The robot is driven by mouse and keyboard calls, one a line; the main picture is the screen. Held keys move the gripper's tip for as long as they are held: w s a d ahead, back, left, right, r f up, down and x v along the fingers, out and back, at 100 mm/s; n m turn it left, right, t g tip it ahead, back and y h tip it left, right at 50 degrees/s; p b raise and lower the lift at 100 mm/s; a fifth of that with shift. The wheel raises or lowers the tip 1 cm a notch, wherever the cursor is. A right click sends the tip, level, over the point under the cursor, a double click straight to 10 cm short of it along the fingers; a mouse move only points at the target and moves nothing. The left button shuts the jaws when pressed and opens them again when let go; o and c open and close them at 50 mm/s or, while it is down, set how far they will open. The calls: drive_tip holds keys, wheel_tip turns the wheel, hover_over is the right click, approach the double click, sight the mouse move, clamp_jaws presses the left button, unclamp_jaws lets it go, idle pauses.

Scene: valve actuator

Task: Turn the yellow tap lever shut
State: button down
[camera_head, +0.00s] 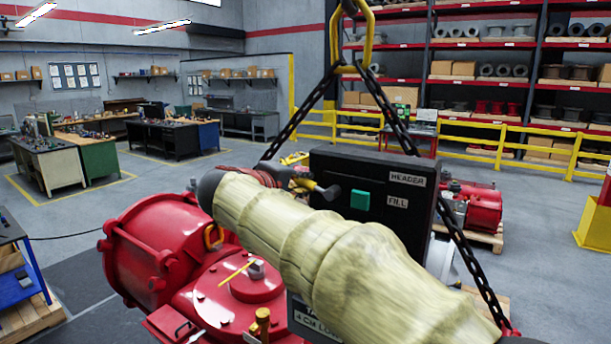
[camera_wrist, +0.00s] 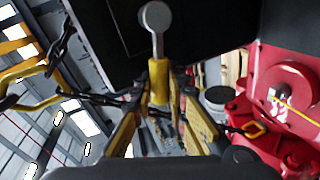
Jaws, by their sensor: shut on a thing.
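The yellow tap lever (camera_wrist: 158,80) hangs from a round grey pivot (camera_wrist: 155,17) on the dark panel in the wrist view. My gripper (camera_wrist: 160,100) has a yellow-edged finger on each side of the lever and is shut on its lower, yellow part. In the head view, my gripper (camera_head: 284,177) is partly hidden behind my sleeved arm. A short yellow piece of the lever (camera_head: 304,184) shows beside it, in front of the black panel (camera_head: 335,168). The panel has a green block (camera_head: 360,200) and the labels HEADER and FILL.
A red valve actuator (camera_head: 160,245) stands below and left of my arm. Black chains (camera_head: 300,120) run down from a yellow lifting hook (camera_head: 352,35) on both sides of the panel. Workbenches stand at the far left, and a yellow railing (camera_head: 480,130) and shelves at the back.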

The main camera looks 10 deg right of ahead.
drive_tip(key=shift+w+a+f+n, duration=0.1)
drive_tip(key=shift+f+n, duration=0.5)
drive_tip(key=shift+n, duration=0.1)
drive_tip(key=c, duration=1.8)
unclamp_jaws()
drive_tip(key=shift+o, duration=0.2)
drive_tip(key=v, duration=1.2)
drive_tip(key=shift+w+a, duration=0.15)
